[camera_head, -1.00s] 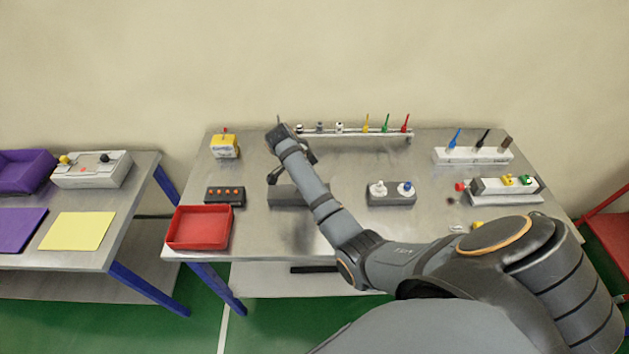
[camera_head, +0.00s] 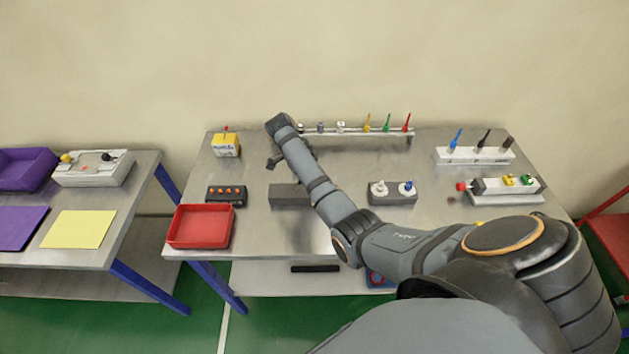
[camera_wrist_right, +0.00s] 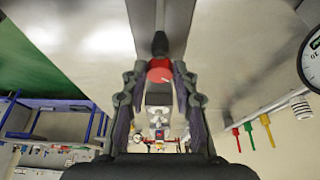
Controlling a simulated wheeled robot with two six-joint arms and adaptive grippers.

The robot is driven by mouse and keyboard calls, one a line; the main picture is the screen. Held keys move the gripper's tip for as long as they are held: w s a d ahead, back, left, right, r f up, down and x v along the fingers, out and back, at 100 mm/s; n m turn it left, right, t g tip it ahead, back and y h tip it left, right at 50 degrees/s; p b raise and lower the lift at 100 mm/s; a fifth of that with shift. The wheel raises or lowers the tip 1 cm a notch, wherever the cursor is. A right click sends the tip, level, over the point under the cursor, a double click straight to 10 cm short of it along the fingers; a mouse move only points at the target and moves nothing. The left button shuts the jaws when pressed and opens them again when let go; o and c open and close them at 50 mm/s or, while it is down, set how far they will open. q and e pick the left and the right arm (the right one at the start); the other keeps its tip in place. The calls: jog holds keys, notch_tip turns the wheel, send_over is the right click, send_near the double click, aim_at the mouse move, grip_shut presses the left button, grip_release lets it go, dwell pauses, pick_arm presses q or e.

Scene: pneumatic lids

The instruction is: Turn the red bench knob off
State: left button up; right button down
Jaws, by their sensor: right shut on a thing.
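The red knob (camera_wrist_right: 160,75) shows in the right wrist view as a red disc with a pale mark. It sits between the two fingertips of my right gripper (camera_wrist_right: 160,70), which is shut on it. A black rounded part (camera_wrist_right: 160,43) lies just beyond it. In the head view my right arm reaches across the bench (camera_head: 260,225) to its back left. There, a dark part of the right gripper (camera_head: 273,163) shows beside the forearm, and the arm hides the knob. My left gripper is not in view.
A yellow box with a red top (camera_head: 226,145) stands left of the gripper. A rail with several coloured tools (camera_head: 350,135) runs along the back. A red tray (camera_head: 199,227), a grey block (camera_head: 287,195) and a two-knob block (camera_head: 392,198) stand nearer the front.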

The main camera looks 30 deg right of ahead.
jog(key=shift+s, duration=0.1)
jog(key=c, duration=1)
grip_release()
jog(key=shift+c, duration=0.2)
jog(key=shift+w+a+r, duration=0.1)
jog(key=shift+w+r, duration=0.1)
jog(key=shift+r, duration=0.1)
jog(key=shift+w+a+r, duration=0.25)
jog(key=shift+a+r, duration=0.2)
jog(key=shift+r, duration=0.1)
jog(key=shift+w+a+r, duration=0.25)
jog(key=shift+a+r, duration=0.15)
jog(key=shift+r, duration=0.1)
jog(key=w+a, duration=0.2)
jog(key=a, duration=0.1)
jog(key=w+a, duration=0.2)
jog(key=a, duration=0.1)
jog(key=w+a, duration=0.1)
jog(key=a, duration=0.2)
jog(key=shift+w, duration=0.4)
